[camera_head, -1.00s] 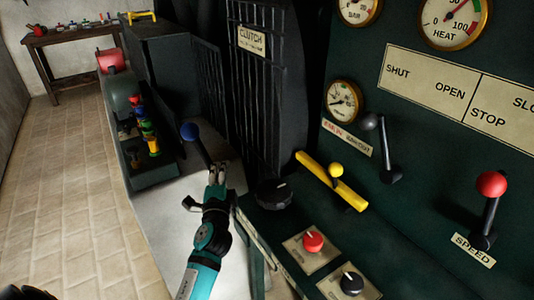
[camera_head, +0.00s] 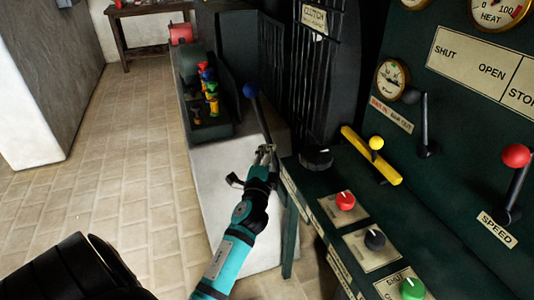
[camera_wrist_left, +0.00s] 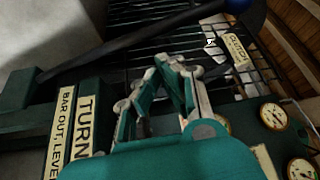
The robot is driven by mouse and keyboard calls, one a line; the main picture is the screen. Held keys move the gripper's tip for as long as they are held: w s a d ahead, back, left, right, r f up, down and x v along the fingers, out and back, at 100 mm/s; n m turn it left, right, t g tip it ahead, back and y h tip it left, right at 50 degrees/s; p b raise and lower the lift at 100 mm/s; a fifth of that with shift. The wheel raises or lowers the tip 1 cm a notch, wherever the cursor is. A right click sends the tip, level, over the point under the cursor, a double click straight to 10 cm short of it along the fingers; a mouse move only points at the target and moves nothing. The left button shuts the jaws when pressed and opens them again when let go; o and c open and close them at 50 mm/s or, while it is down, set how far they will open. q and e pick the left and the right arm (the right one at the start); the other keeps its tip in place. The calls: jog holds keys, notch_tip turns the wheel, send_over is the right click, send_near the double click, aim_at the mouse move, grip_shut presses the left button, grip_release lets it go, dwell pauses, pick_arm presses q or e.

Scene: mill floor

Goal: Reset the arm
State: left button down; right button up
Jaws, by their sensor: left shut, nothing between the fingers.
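My left arm is teal and black and reaches up from the bottom of the head view. Its gripper (camera_head: 265,152) is shut and empty, close to a dark lever with a blue knob (camera_head: 251,90). In the left wrist view the shut fingers (camera_wrist_left: 172,65) point up toward a black grille, with the lever's dark bar (camera_wrist_left: 130,45) crossing behind them. The blue knob (camera_wrist_left: 237,5) is at that view's top edge. I cannot tell whether the fingers touch the lever. My right gripper is not in view.
A bench (camera_head: 145,12) stands far back. Tiled floor on the left is open.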

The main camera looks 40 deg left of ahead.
pick_arm(q)
jog(key=s+d+f+n+g+h+p, duration=0.1)
jog(key=d+f+g+h, duration=0.15)
jog(key=f, duration=0.95)
jog(key=s+d+f+g+h, duration=0.15)
jog(key=d+f, duration=0.25)
jog(key=f, duration=0.7)
jog(key=s+d+f+n+g+h+p, duration=0.1)
jog(key=s+d+f+g+h, duration=0.15)
jog(key=s+f, duration=0.4)
jog(key=s+d+f+n+g+h, duration=0.1)
jog(key=s+d+f, duration=0.2)
jog(key=f, duration=0.6)
jog(key=s+d+f+n+g, duration=0.1)
jog(key=s+f, duration=0.4)
jog(key=s, duration=0.7)
jog(key=s+d+f+n+g+h+p, duration=0.1)
jog(key=s+f+g, duration=0.3)
jog(key=s, duration=0.7)
jog(key=s+d+f+n+g+p, duration=0.1)
jog(key=s+d+f+n+g, duration=0.2)
jog(key=s+f, duration=0.4)
jog(key=s, duration=0.5)
jog(key=shift+s+d+f, duration=0.25)
jog(key=shift+s+f, duration=0.1)
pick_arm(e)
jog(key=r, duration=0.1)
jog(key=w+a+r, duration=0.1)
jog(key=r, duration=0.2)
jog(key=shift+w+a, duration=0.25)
